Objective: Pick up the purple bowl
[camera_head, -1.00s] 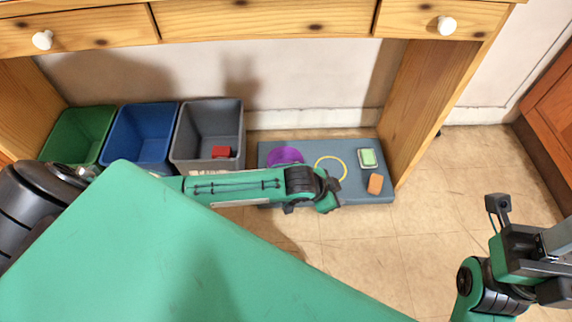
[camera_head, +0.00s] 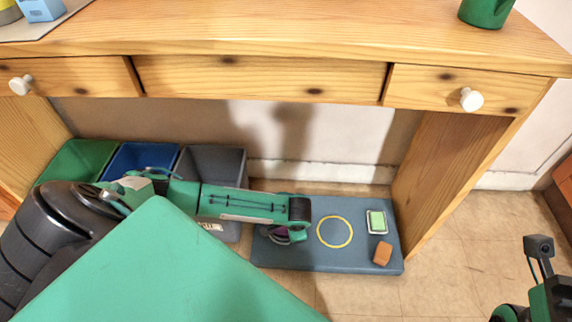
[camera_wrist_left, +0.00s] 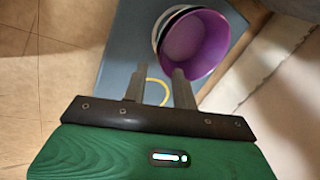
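The purple bowl (camera_wrist_left: 193,45) has a pale outer edge and stands on a blue-grey mat (camera_head: 340,262) on the floor. In the head view only a sliver of the bowl (camera_head: 281,231) shows, the rest hidden by my left gripper (camera_head: 290,235). In the left wrist view my left gripper (camera_wrist_left: 159,70) has its two fingers apart with nothing held between them. One fingertip overlaps the bowl's near rim and the other is outside the bowl. I cannot tell whether the finger touches it. My right gripper's fingers are out of view.
A yellow ring (camera_head: 335,231), a green-topped block (camera_head: 376,221) and an orange-brown block (camera_head: 382,253) share the mat. Green (camera_head: 75,160), blue (camera_head: 140,158) and grey (camera_head: 215,165) bins stand left. The wooden desk (camera_head: 300,30) is overhead; its right panel (camera_head: 440,175) stands beside the mat.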

